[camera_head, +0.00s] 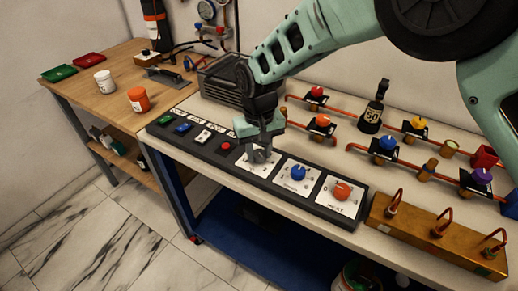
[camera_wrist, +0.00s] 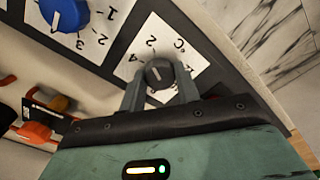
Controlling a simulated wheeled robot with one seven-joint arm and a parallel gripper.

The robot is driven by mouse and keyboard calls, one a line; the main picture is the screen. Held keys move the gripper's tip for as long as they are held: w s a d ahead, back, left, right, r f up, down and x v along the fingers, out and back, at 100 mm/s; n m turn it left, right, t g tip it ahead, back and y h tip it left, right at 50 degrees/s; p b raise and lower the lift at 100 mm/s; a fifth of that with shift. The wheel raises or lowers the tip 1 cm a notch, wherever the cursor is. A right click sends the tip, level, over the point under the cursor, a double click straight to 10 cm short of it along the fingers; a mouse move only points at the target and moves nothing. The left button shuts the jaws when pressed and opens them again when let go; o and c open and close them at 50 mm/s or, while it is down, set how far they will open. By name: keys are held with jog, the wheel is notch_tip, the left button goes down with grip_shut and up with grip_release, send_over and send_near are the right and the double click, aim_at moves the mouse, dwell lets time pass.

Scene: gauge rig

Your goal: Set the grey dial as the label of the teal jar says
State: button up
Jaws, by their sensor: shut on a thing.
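The grey dial (camera_wrist: 159,73) sits on a white scale card (camera_wrist: 150,35) in the black control panel. Its short white pointer mark shows, but I cannot tell for sure which figure it points at. The figures 2 and 4 and a "°C" mark are readable on the card; my fingers cover part of it. My gripper (camera_wrist: 160,88) has one finger on each side of the dial and is shut on it. In the head view my gripper (camera_head: 260,153) is over the panel and largely hides the dial. I cannot make out a teal jar or its label in either view.
A blue dial (camera_head: 298,173) and an orange-red dial (camera_head: 342,191) are beside it on the panel. Pipes with coloured valves and a black bottle (camera_head: 372,113) marked 50 stand behind. A white jar (camera_head: 104,81) and an orange jar (camera_head: 139,99) are on the wooden table.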

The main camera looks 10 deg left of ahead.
aim_at(259, 153)
jog(key=n, duration=0.4)
jog(key=shift+p, duration=0.35)
jog(key=shift+n, duration=2)
jog(key=shift+p, duration=0.3)
jog(key=o, duration=1)
notch_tip(259, 153, up, 18)
jog(key=shift+f+b, duration=0.25)
jog(key=shift+b, duration=0.6)
